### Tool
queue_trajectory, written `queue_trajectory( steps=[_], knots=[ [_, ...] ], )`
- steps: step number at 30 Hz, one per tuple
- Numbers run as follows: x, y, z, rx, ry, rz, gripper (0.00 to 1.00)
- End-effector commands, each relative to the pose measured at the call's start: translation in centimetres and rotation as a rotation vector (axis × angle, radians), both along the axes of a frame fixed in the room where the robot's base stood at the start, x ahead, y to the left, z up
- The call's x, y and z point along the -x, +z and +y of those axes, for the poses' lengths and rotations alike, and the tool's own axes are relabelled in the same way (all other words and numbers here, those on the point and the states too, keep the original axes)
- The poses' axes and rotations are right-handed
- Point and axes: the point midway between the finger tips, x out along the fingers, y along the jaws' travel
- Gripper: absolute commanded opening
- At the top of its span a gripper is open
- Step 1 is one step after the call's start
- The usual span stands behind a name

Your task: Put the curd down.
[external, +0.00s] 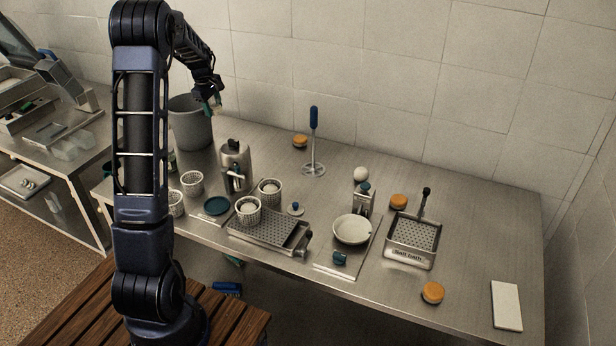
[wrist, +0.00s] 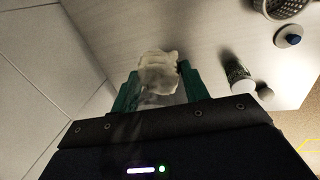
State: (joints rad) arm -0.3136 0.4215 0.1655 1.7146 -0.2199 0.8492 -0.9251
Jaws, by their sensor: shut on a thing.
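My gripper (external: 212,108) hangs in the air at the back left of the steel table, beside the upper rim of the grey bucket in the external view. In the wrist view its green fingers (wrist: 155,92) are shut on the curd (wrist: 158,72), a pale, lumpy, whitish piece. The curd sticks out past the fingertips; its lower part is partly hidden between them. In the external view the curd is too small to make out clearly.
The grey bucket (external: 190,125) stands at the back left. Perforated baskets (external: 270,190), a drain tray (external: 268,232), a white bowl (external: 352,231) and a salt bath tray (external: 412,240) occupy the middle. A blue-handled tool (external: 314,140) stands behind. The right end (external: 485,225) is mostly clear.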

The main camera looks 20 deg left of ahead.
Motion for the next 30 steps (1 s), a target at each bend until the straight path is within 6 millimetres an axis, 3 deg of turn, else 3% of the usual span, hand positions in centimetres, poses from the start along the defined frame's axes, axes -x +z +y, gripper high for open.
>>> queue_trajectory(
  steps=[5, 21, 27, 30],
  knots=[
    [-1.5, 0.2, -3.0, 0.0, 0.022, 0.004, 0.22],
    [-6.7, 0.4, -17.3, -0.001, 0.168, 0.008, 0.22],
    [-7.5, 0.5, -20.8, -0.001, 0.204, 0.004, 0.22],
    [-7.7, 0.5, -21.5, -0.001, 0.216, 0.003, 0.22]
  ],
)
